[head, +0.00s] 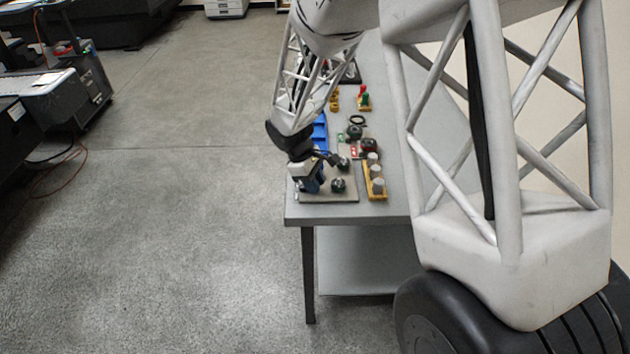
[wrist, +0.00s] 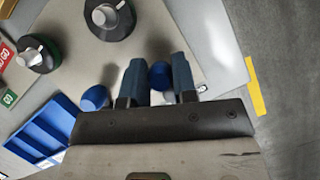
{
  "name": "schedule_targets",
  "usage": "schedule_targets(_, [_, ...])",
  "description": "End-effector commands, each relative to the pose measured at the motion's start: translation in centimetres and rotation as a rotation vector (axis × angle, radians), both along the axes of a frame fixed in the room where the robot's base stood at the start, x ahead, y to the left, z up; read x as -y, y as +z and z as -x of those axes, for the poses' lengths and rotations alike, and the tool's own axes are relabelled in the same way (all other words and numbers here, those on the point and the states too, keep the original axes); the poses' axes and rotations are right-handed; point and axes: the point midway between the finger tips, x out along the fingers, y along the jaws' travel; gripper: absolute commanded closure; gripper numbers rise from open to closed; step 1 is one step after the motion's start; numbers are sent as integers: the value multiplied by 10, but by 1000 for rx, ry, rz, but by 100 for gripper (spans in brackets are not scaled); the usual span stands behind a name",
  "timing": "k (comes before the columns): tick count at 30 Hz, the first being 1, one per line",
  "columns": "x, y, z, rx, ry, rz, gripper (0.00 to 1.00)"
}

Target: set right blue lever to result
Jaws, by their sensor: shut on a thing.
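My gripper (wrist: 157,68) is shut on a blue lever, whose round blue end (wrist: 160,76) shows between the two blue-grey fingers in the wrist view. A second blue lever end (wrist: 95,98) is just left of the fingers there, free of them. Both are at a beige panel (wrist: 205,40). In the head view my gripper (head: 312,184) is low over the panel (head: 340,195) near the table's front left corner. The levers are hidden there by the gripper. Lever shafts and any setting marks cannot be made out.
Dark knobs with pale pointers (wrist: 110,17) (wrist: 38,52) stand beyond the fingers. A blue bin (wrist: 40,135) is left of the gripper, and a yellow strip (wrist: 255,86) right. A yellow block with grey cylinders (head: 375,178) and a red-and-green item (head: 363,98) are on the table (head: 400,205).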

Motion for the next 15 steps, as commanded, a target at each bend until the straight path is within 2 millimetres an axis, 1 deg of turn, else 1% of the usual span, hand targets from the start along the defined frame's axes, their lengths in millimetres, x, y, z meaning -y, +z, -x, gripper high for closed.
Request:
schedule_targets(9, [-3,0,7,0,-234,0,98])
schedule_targets(15, [-5,0,10,1,-334,0,98])
